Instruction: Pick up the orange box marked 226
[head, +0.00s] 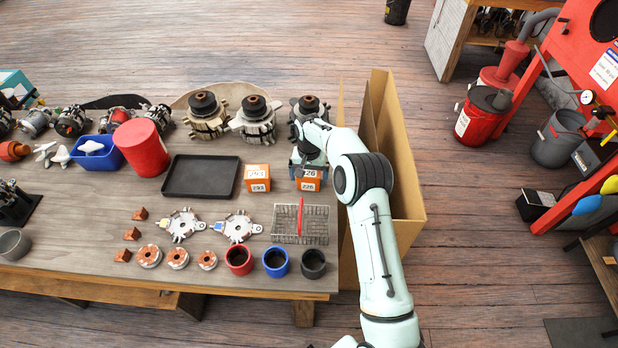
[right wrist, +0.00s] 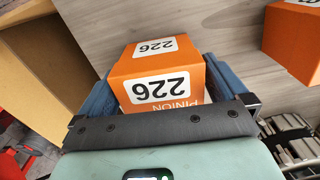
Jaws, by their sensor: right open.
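The orange box marked 226 (head: 309,183) stands on the table near its right edge. In the right wrist view the orange box (right wrist: 150,68) shows white 226 labels on its top and side, and the word PINION. My right gripper (head: 308,164) is over the box. In the right wrist view my open right gripper (right wrist: 155,80) has one blue finger on each side of the box. I cannot tell whether the fingers touch it. My left gripper is not in view.
A similar orange box marked 293 (head: 257,180) stands to the left. A wire basket (head: 314,238) with a red handle is in front. A tall open cardboard box (head: 408,195) stands beside the table's right edge. Alternator parts (head: 254,125) stand behind. A black tray (head: 200,177) lies farther left.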

